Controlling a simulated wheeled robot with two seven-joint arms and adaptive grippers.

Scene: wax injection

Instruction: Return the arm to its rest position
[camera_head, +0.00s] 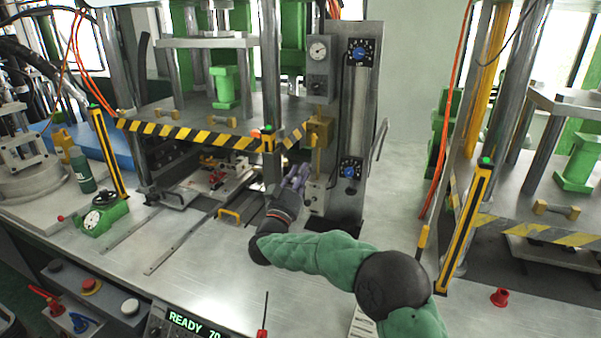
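My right arm, in a green sleeve with dark joints, comes in from the bottom right. Its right gripper (296,176) is over the metal worktop (215,262), in front of the central press and left of the grey control column (347,130). Its fingers point away from me, and I see nothing clearly held between them. The fingers are small and partly overlap, so their opening is unclear. My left gripper is not in view.
A press with a striped guard bar (190,134) stands behind the gripper, with a mold assembly (213,178) under it. A yellow-black post (465,225) stands right of the arm. A green dial gauge (103,212) and a green bottle (82,172) are at left. The front middle worktop is clear.

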